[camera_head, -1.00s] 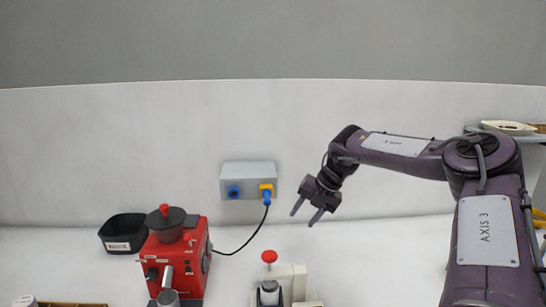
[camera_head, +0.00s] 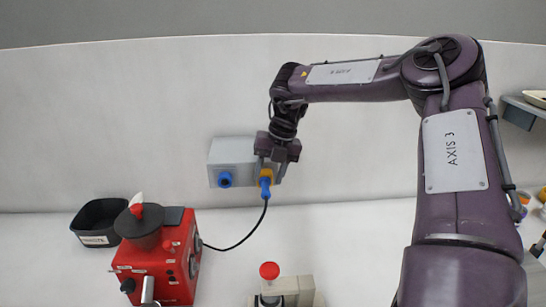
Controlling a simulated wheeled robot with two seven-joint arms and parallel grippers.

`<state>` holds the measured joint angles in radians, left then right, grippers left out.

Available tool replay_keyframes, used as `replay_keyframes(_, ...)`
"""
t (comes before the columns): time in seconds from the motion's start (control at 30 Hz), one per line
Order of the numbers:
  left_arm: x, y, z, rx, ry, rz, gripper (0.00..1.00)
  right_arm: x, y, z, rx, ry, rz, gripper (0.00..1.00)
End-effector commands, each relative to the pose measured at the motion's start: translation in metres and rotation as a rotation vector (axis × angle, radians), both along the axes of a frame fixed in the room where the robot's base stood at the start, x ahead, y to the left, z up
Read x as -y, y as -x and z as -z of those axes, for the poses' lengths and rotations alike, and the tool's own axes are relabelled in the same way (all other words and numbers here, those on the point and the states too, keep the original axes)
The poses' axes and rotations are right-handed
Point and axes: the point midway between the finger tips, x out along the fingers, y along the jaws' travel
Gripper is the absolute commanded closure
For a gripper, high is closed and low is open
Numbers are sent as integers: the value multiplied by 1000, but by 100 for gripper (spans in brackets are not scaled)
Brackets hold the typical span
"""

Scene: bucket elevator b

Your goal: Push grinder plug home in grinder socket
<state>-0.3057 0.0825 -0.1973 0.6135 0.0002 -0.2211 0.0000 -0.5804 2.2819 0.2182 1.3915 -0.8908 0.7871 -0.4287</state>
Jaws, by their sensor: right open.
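The grinder plug (camera_head: 265,188) is blue, with a black cable running down and left to the red grinder (camera_head: 160,262). It sits at the yellow-orange grinder socket (camera_head: 266,174) on the right of a grey wall box (camera_head: 228,152). How deep it sits cannot be told. My right gripper (camera_head: 268,178) is open in front of the box's right part, its fingers pointing down around or beside the yellow socket and plug. The fingers partly hide the socket; whether they touch the plug cannot be told. My left gripper is not in view.
A second, blue socket (camera_head: 225,180) is on the left of the grey box. A black bin (camera_head: 97,222) stands left of the grinder. A beige device with a red knob (camera_head: 269,271) stands below the box. A grey shelf (camera_head: 520,112) is at the far right.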

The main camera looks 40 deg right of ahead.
Motion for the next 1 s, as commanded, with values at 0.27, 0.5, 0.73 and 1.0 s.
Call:
replay_keyframes(0.27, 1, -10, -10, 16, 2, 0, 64, -5, -4, 25, -2, 0, 1, 56)
replay_keyframes(0.5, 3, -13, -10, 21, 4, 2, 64, -5, -5, 27, 1, 0, 1, 56)
replay_keyframes(0.73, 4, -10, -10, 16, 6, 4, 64, -5, -5, 27, 1, 0, 1, 80)
replay_keyframes(1.0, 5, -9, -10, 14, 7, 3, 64, -5, -5, 26, 1, 1, 0, 100)
